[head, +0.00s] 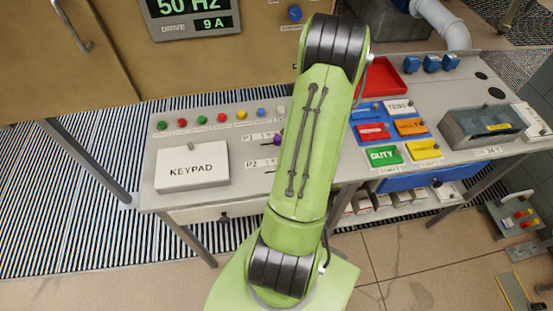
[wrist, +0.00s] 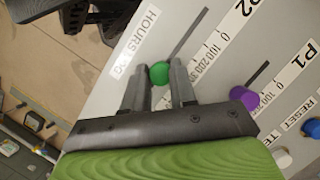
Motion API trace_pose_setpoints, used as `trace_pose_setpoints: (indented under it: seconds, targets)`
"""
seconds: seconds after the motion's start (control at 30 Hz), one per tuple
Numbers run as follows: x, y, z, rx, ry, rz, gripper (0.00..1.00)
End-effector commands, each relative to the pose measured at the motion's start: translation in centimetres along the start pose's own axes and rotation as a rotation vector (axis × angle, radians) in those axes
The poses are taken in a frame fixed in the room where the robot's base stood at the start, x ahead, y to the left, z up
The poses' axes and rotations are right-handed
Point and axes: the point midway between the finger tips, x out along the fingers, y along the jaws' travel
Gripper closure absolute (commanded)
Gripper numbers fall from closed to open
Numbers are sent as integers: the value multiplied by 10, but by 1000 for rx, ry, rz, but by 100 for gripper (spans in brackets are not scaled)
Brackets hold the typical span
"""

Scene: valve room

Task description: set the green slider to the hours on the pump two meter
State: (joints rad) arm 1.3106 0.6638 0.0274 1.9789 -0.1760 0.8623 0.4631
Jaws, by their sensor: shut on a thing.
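The green slider knob (wrist: 159,73) shows in the wrist view at the near end of a dark slot that runs up and right. My gripper (wrist: 158,82) has a finger on each side of the knob and is shut on it. Beside the slot are a printed scale and a P2 label (wrist: 244,8); a tilted HOURS label (wrist: 137,42) is on the other side. The green slider is hidden behind my arm in the head view. I cannot make out a pump two hours meter in either view.
A purple slider (wrist: 244,96) sits by the P1 scale, close to my gripper. A drive display (head: 194,14) reads 50 Hz and 9 A. A red tray (head: 388,77) stands behind my arm.

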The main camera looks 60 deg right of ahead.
Motion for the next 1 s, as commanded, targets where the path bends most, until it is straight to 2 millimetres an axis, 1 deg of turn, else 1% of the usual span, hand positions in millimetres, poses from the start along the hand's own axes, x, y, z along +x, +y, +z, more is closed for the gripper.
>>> trace_pose_setpoints:
  seconds: [0.03,0.1,0.2,0.5,0.53,0.67,0.7,0.93,1.0]
  targets:
    - [-4,7,-6,4,2,-1,100]
    - [-7,14,-13,2,1,-2,100]
    - [-9,20,-18,-1,1,-1,100]
    - [-9,20,-19,-3,2,-1,100]
    - [-9,20,-19,-3,2,-1,69]
    - [-9,20,-19,-2,1,-1,49]
    - [-8,20,-19,-2,1,-1,47]
    - [-8,20,-19,-1,1,-1,47]
    - [-13,20,-19,-1,3,-1,47]
